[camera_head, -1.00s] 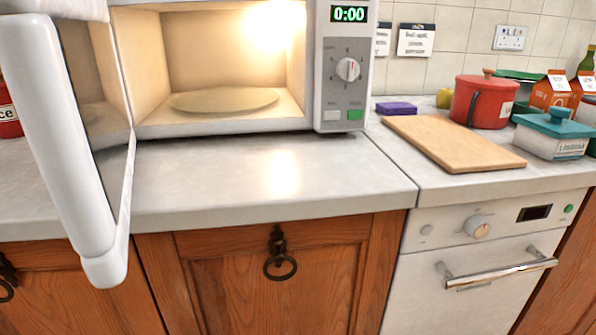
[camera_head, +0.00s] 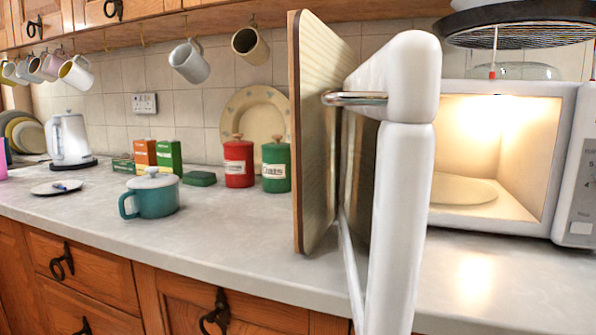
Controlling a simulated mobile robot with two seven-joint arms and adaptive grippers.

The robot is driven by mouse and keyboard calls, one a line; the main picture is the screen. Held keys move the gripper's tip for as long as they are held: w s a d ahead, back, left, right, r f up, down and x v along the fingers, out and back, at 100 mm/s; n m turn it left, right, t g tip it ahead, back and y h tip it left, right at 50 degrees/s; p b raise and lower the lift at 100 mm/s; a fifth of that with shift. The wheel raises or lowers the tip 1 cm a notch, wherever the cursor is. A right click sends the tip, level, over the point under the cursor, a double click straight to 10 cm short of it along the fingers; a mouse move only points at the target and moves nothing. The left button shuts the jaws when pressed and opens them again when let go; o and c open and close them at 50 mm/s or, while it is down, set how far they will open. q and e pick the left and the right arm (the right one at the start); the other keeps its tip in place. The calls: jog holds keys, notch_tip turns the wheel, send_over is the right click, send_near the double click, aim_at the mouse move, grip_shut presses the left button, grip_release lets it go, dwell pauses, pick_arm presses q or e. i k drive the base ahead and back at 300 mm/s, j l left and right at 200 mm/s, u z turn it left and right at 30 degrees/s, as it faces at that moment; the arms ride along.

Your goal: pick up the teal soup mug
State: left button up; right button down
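The teal soup mug (camera_head: 155,200) stands upright on the grey counter, left of the open microwave door. It has a white lid with a small knob, and its teal handle points left. It looks unobstructed from here. Neither of my grippers is in view.
The open microwave door (camera_head: 400,190) juts out toward me, right of an upright wooden board (camera_head: 308,130). A red canister (camera_head: 238,163), a green canister (camera_head: 276,165) and cartons (camera_head: 168,155) stand behind the mug. A saucer (camera_head: 57,187) and kettle (camera_head: 69,138) are left. Counter before the mug is clear.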

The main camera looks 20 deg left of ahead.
aim_at(162, 202)
jog(key=j+u, duration=0.15)
jog(key=j, duration=0.3)
jog(key=u, duration=1.3)
jog(key=j+z, duration=0.15)
jog(key=z, duration=0.25)
jog(key=j+z, duration=0.2)
jog(key=z, duration=0.15)
jog(key=j+z, duration=0.15)
jog(key=j, duration=0.2)
jog(key=k+j+z, duration=0.15)
jog(key=j, duration=0.2)
jog(key=k+j+z, duration=0.2)
jog(key=j, duration=0.15)
jog(key=k+j, duration=0.1)
jog(key=j, duration=0.25)
jog(key=k+j, duration=0.1)
jog(key=j, duration=0.25)
jog(key=j+z, duration=0.1)
jog(key=j, duration=0.3)
jog(key=k, duration=0.05)
